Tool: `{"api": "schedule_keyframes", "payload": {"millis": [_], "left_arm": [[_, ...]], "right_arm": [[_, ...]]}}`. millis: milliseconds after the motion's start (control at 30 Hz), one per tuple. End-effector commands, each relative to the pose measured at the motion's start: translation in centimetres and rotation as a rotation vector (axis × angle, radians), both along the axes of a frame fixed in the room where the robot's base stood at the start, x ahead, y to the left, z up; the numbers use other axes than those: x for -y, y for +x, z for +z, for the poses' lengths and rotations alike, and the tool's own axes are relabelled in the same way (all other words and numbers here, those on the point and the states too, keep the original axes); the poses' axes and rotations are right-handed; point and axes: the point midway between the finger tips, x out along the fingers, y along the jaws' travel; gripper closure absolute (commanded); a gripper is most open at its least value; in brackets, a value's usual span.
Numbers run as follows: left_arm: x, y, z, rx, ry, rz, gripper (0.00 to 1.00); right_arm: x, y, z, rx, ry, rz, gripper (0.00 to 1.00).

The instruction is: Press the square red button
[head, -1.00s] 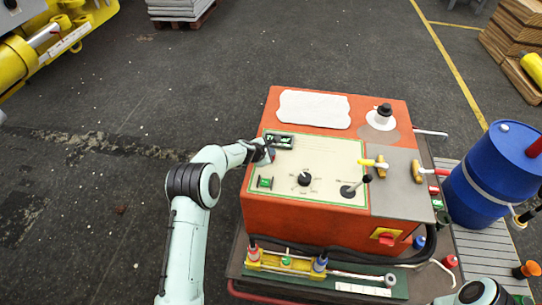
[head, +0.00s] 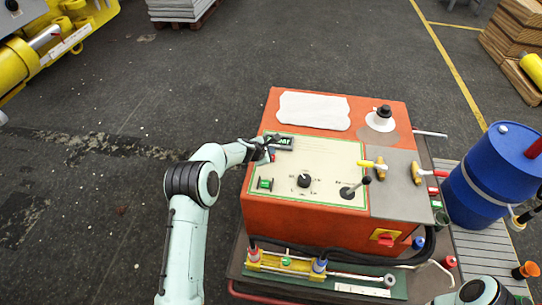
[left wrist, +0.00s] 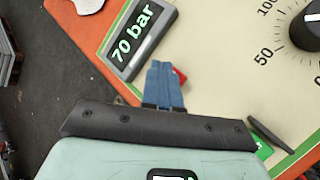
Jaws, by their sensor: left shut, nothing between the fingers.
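The square red button (left wrist: 180,77) shows as a small red patch beside and partly behind the blue fingertips in the left wrist view. Most of it is hidden there. In the head view I cannot make it out behind the gripper. My left gripper (head: 270,151) is shut and empty, with its fingertips at the panel's left side, just below the display (head: 284,142). In the left wrist view the fingers (left wrist: 163,72) lie together over the cream panel. I cannot tell whether they touch the button. The display reads "70 bar" (left wrist: 136,36).
The orange control box (head: 290,223) carries a black dial (head: 304,180), a green switch (head: 265,184) and a black lever (head: 355,188). Yellow-handled levers (head: 376,165) stand right of the panel. A red switch on yellow (head: 385,238) is on the front. A blue barrel (head: 492,178) stands at right.

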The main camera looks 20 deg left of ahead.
Motion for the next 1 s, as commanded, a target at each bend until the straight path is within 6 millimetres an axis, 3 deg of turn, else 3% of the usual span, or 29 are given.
{"api": "schedule_keyframes", "payload": {"millis": [367, 833, 1000], "left_arm": [[0.0, 0.0, 0.2, -0.001, 0.000, -0.001, 1.00], [0.0, 0.1, 4.7, 0.002, 0.000, -0.001, 1.00], [0.0, 0.1, 5.3, 0.002, 0.000, -0.001, 1.00]], "right_arm": [[0.0, 0.1, 0.2, 0.001, 0.000, 0.000, 1.00], [0.0, 2.2, 3.0, 0.026, 0.000, 0.000, 1.00], [0.0, 2.5, 3.3, 0.029, 0.000, 0.000, 1.00]]}}
